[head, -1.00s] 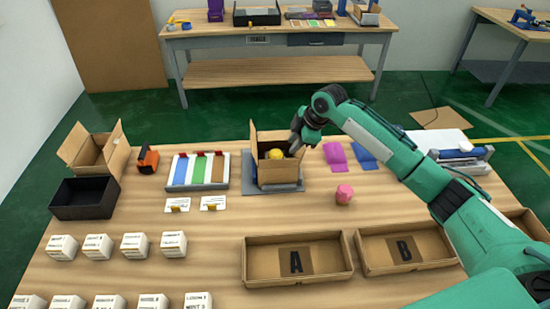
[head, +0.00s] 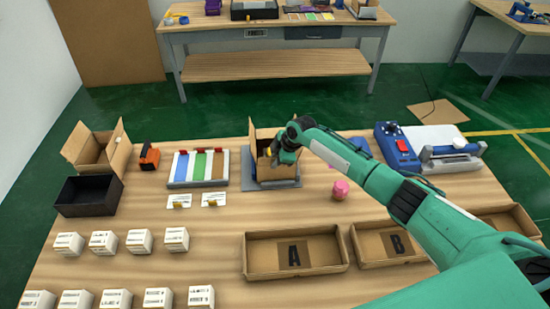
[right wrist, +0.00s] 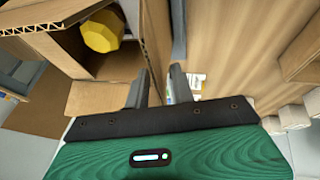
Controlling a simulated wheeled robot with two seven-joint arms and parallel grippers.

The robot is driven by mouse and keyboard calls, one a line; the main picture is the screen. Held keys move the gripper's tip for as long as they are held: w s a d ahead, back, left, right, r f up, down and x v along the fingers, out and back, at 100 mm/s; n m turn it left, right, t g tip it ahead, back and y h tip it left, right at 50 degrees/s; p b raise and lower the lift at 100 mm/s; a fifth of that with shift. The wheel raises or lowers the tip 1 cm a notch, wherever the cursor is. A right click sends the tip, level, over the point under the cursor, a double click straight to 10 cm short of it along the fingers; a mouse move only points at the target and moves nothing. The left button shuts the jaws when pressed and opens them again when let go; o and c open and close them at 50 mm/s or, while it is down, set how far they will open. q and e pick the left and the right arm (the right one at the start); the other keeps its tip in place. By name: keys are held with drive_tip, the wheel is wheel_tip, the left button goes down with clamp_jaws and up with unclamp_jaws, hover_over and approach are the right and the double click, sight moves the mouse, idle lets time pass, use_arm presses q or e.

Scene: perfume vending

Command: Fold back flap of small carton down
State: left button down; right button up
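The small brown carton (head: 274,172) stands on a grey pad (head: 250,183) at the middle of the table. Its flap at the back (head: 262,131) stands up, partly behind my arm. A yellow faceted item (right wrist: 102,32) sits inside the carton in the right wrist view. My right gripper (right wrist: 160,88) is beside the carton, its two fingers apart with nothing between them. A cardboard flap (right wrist: 100,97) lies close to the left-hand finger; I cannot tell whether they touch. In the head view the right gripper (head: 274,158) covers part of the carton opening. My left gripper is not in view.
A colour-striped tray (head: 200,168) and an open carton (head: 95,150) stand to the left. A pink item (head: 340,189) lies to the right. Trays A (head: 325,262) and B (head: 425,240) and several white boxes (head: 103,242) are nearer me.

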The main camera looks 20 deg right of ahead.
drive_tip(key=shift+f, duration=0.15)
clamp_jaws()
drive_tip(key=shift+w+d+m+g+y+b, duration=0.1)
drive_tip(key=shift+w+m+g+y+b, duration=0.25)
drive_tip(key=shift+g+b, duration=1.4)
drive_tip(key=shift+w+m+g+y+b, duration=0.15)
drive_tip(key=shift+w+g+b, duration=0.3)
drive_tip(key=shift+b, duration=2.65)
drive_tip(key=shift+w+d+m+g+y+b, duration=0.1)
drive_tip(key=shift+w+m+g+y+b, duration=0.2)
drive_tip(key=shift+g+b, duration=1.45)
drive_tip(key=shift+w+t+b, duration=0.1)
drive_tip(key=shift+t+b, duration=0.6)
drive_tip(key=shift+t, duration=0.05)
unclamp_jaws()
